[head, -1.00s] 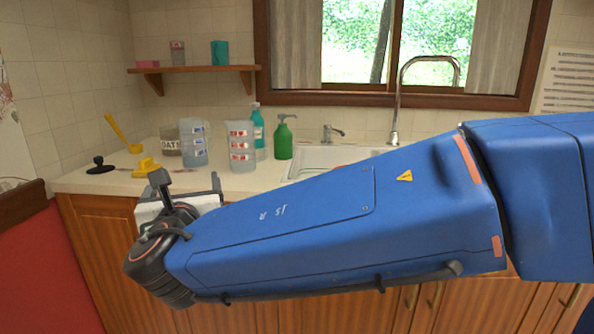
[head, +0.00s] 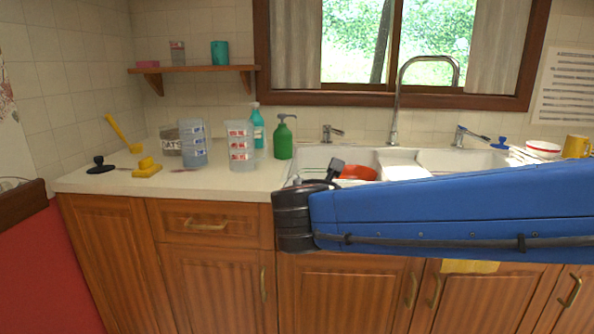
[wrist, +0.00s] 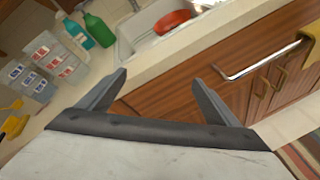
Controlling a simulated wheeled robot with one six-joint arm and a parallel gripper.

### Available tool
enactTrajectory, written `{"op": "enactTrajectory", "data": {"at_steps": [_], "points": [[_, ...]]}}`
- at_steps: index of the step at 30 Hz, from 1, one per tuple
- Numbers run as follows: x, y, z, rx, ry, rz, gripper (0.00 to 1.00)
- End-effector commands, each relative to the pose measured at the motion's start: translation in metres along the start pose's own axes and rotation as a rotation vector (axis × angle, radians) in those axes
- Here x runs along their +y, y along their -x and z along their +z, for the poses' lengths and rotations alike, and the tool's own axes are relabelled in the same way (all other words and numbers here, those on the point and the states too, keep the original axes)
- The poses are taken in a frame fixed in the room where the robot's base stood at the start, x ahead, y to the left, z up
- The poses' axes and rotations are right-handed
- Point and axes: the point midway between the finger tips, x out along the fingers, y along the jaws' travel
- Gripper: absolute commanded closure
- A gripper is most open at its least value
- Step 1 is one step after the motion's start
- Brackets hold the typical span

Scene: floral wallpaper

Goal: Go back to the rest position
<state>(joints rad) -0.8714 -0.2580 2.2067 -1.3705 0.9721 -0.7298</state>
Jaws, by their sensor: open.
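My gripper shows in the wrist view (wrist: 160,92), with its two grey fingers spread apart and nothing between them. Behind the gap are the counter edge and wooden cabinet fronts. In the head view, my blue arm reaches in from the right across the front of the sink. Its dark wrist end is in front of the counter edge, below the sink's left side.
On the counter (head: 110,181) stand clear containers (head: 241,150), a green pump bottle (head: 284,140), a teal bottle (head: 257,128) and a yellow item (head: 147,168). A red bowl (head: 357,173) is in the sink (head: 310,158). A yellow mug (head: 576,146) stands at right.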

Motion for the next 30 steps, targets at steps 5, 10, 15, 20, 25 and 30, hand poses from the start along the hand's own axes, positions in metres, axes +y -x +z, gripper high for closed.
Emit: {"op": "enactTrajectory", "data": {"at_steps": [5, 10, 15, 20, 25, 30], "points": [[-0.092, -0.009, 0.031, 0.018, -0.299, -0.2, 0.15], [-0.169, -0.001, 0.044, 0.02, -0.594, -0.372, 0.15], [-0.235, 0.018, 0.044, 0.005, -0.898, -0.531, 0.15], [-0.286, 0.042, 0.036, -0.021, -1.193, -0.664, 0.15], [-0.326, 0.07, 0.02, -0.058, -1.511, -0.788, 0.15], [-0.351, 0.097, 0.0, -0.099, -1.831, -0.893, 0.15]]}}
